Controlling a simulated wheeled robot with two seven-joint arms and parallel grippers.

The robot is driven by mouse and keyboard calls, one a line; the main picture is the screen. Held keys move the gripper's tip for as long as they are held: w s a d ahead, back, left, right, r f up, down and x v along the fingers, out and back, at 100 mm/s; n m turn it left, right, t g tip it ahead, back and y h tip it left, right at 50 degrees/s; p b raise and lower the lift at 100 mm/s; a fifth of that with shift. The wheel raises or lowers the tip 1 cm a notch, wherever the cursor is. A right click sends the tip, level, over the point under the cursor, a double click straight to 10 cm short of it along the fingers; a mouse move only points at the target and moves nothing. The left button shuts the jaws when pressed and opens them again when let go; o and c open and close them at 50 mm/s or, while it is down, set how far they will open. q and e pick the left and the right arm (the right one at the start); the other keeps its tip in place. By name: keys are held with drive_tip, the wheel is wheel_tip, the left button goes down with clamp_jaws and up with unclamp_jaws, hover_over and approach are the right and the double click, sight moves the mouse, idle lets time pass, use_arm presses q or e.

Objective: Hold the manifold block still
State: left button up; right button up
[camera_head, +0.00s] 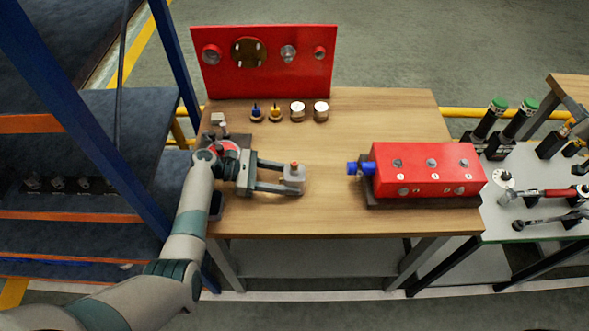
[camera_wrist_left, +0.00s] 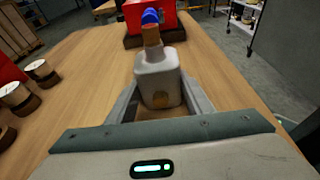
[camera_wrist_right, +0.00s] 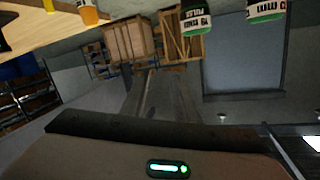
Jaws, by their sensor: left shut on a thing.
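The manifold block (camera_head: 425,168) is a red box with round ports on its top and front and a blue fitting (camera_head: 360,168) at its left end. It sits on a dark base (camera_head: 420,202) at the right of the wooden table, and shows at the top of the left wrist view (camera_wrist_left: 150,14). My left gripper (camera_head: 290,179) is shut on a pale grey bottle-like part (camera_wrist_left: 158,78) with a copper-orange top, left of the block and apart from it. My right gripper (camera_wrist_right: 150,78) appears shut and empty in the right wrist view; the head view does not show it.
A red upright panel (camera_head: 265,62) stands at the table's back. Two white-topped round parts (camera_head: 298,110) and small blue and yellow pieces (camera_head: 266,112) stand before it. A side table (camera_head: 530,210) with tools is at right. Bare wood lies between gripper and block.

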drive_tip(key=w+a+f+m+g+y, duration=0.1)
drive_tip(key=w+a+m+y, duration=0.1)
drive_tip(key=w+a, duration=0.65)
drive_tip(key=w+a+f+m+g+y, duration=0.15)
drive_tip(key=w+a, duration=0.35)
drive_tip(key=a, duration=0.7)
drive_tip(key=w+a+f+n+g+y, duration=0.1)
drive_tip(key=a+g+y, duration=0.1)
drive_tip(key=a, duration=1.2)
drive_tip(key=w+a+n+g+y, duration=0.1)
drive_tip(key=w+a+n+y, duration=0.1)
drive_tip(key=a, duration=1.1)
drive_tip(key=s+a+n+g+y, duration=0.1)
drive_tip(key=s+a+n+g, duration=0.3)
drive_tip(key=a, duration=0.8)
drive_tip(key=s+a+n+g+y, duration=0.1)
drive_tip(key=s+a+n+g, duration=0.1)
drive_tip(key=s+a, duration=0.8)
drive_tip(key=s+a+r+n+g+h, duration=0.1)
drive_tip(key=s+a+n+g+h, duration=0.3)
drive_tip(key=s+a+n, duration=0.3)
drive_tip(key=s+a+h, duration=0.1)
drive_tip(key=s+a, duration=0.1)
drive_tip(key=s, duration=0.3)
drive_tip(key=shift+a, duration=0.3)
